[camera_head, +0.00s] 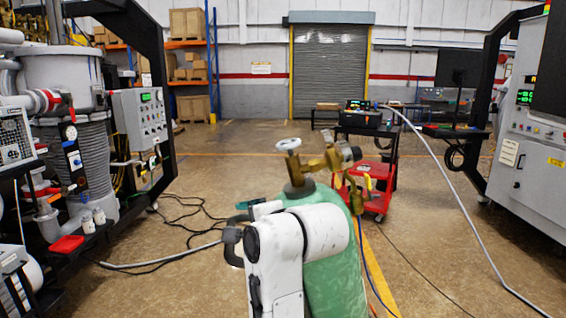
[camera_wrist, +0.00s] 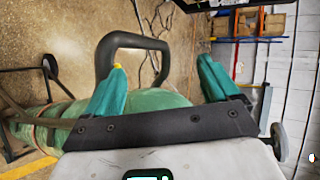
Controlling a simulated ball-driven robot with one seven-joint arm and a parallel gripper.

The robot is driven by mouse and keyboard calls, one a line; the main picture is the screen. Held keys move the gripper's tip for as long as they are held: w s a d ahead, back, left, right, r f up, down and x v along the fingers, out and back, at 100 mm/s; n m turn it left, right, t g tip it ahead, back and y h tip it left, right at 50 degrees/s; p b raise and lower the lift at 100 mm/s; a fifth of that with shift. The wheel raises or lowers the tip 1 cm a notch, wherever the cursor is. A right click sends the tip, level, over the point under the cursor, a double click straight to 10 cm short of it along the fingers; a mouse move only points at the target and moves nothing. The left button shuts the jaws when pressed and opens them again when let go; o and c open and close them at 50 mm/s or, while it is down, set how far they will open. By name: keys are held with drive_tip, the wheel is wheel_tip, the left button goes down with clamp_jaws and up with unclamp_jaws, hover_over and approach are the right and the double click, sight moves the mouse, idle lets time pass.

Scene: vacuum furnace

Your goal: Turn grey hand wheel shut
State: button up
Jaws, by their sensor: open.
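The grey hand wheel (camera_head: 288,144) sits on top of a brass valve (camera_head: 322,164) on the green gas cylinder (camera_head: 345,262), in the middle of the head view. In the wrist view, a grey disc at the lower right, which looks like the wheel's rim (camera_wrist: 278,141), shows partly behind my gripper. The cylinder (camera_wrist: 45,125) runs behind the fingers there. My gripper (camera_wrist: 160,78) is open, its teal fingers apart with nothing held between them. In the head view, only a little teal of it (camera_head: 243,205) shows beside my white arm, below and left of the wheel, apart from it.
A dark looped handle (camera_wrist: 130,42) stands beyond the fingers. A red cart (camera_head: 372,190) stands behind the cylinder. Furnace equipment (camera_head: 65,120) fills the left, and a control cabinet (camera_head: 535,130) stands at right. Cables (camera_head: 185,215) lie on the floor. Open floor extends to the shutter door (camera_head: 328,75).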

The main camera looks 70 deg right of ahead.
drive_tip(key=s+d+r+m+t+h+b, duration=0.1)
drive_tip(key=s+d+r+m+h, duration=0.1)
drive_tip(key=d+r+m, duration=0.4)
drive_tip(key=m+t+h+b, duration=0.1)
drive_tip(key=m+h, duration=0.2)
drive_tip(key=m, duration=0.7)
approach(286, 141)
drive_tip(key=shift+w+a+f, duration=0.25)
drive_tip(key=shift+w+f, duration=0.3)
drive_tip(key=shift+f, duration=0.1)
drive_tip(key=shift+s+d+r+m+h, duration=0.3)
drive_tip(key=shift+s+d+r+m, duration=0.05)
drive_tip(key=shift+m, duration=0.25)
drive_tip(key=p+x, duration=0.1)
drive_tip(key=x, duration=0.9)
drive_tip(key=shift+w+d+p, duration=0.15)
drive_tip(key=shift+w+p, duration=0.1)
drive_tip(key=shift+p, duration=0.15)
drive_tip(key=shift+r, duration=0.15)
drive_tip(key=c, duration=1.1)
